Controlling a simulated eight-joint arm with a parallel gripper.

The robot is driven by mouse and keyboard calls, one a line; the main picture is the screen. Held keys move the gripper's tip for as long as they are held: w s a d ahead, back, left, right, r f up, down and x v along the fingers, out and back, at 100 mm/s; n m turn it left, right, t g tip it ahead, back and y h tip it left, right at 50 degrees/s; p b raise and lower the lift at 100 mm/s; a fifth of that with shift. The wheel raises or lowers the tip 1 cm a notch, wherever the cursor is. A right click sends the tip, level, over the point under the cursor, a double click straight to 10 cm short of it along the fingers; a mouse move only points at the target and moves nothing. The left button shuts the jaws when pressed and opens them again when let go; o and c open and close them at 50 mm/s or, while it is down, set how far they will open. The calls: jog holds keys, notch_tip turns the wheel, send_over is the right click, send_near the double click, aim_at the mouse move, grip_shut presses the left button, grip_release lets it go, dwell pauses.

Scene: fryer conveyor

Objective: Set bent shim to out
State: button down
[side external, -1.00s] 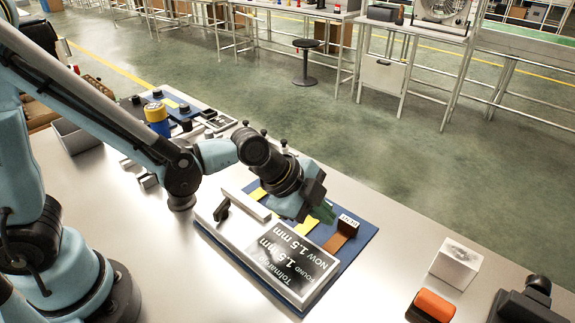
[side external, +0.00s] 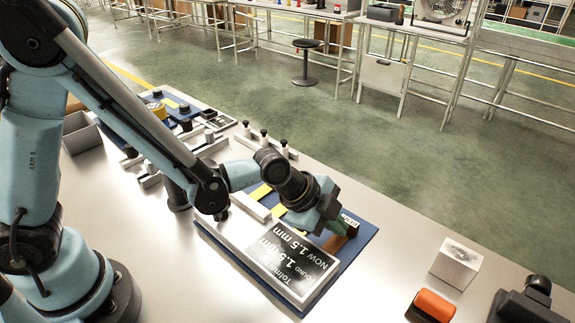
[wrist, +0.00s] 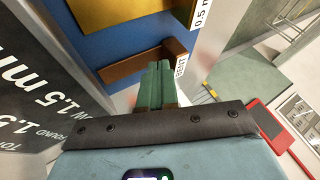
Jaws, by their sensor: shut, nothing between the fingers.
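The bent shim is a brown strip (wrist: 135,68) on the blue board (wrist: 105,48), with a white label at its right end in the wrist view. My gripper (side external: 341,229) is low over the board at this strip. In the wrist view its green fingers (wrist: 160,67) are shut together with nothing between them, right at the strip's near edge by the label. I cannot tell whether they touch it. A black panel (side external: 290,252) reads "FOUND 1.5 mm" and "NOW 1.5 mm".
A gold strip (wrist: 125,10) labelled 0.5 lies beyond the brown one. To the right on the bench are a white cube (side external: 455,263), an orange-topped block (side external: 432,306) and a black device (side external: 522,305). The bench between board and cube is clear.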

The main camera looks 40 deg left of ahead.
jog(key=shift+w, duration=1.35)
jog(key=shift+a, duration=0.1)
jog(key=shift+r, duration=0.1)
jog(key=shift+s+f+v, duration=0.3)
jog(key=shift+s+v, duration=0.25)
jog(key=shift+v, duration=4.7)
jog(key=s+a+r+n+y, duration=0.1)
jog(key=s+a+n, duration=0.1)
jog(key=a+n, duration=0.3)
jog(key=s+a+r+n+y, duration=0.1)
jog(key=s+a+n+y, duration=0.1)
jog(key=a+n, duration=0.3)
jog(key=s+a+r+n+t+y, duration=0.1)
jog(key=s+a+r+n, duration=0.1)
jog(key=a+n, duration=0.3)
jog(key=shift+s+a+n, duration=0.3)
jog(key=shift+s+n, duration=0.1)
jog(key=shift+s, duration=0.05)
jog(key=shift+s+a+n+y, duration=0.3)
jog(key=shift+a+n, duration=0.05)
jog(key=shift+n, duration=0.15)
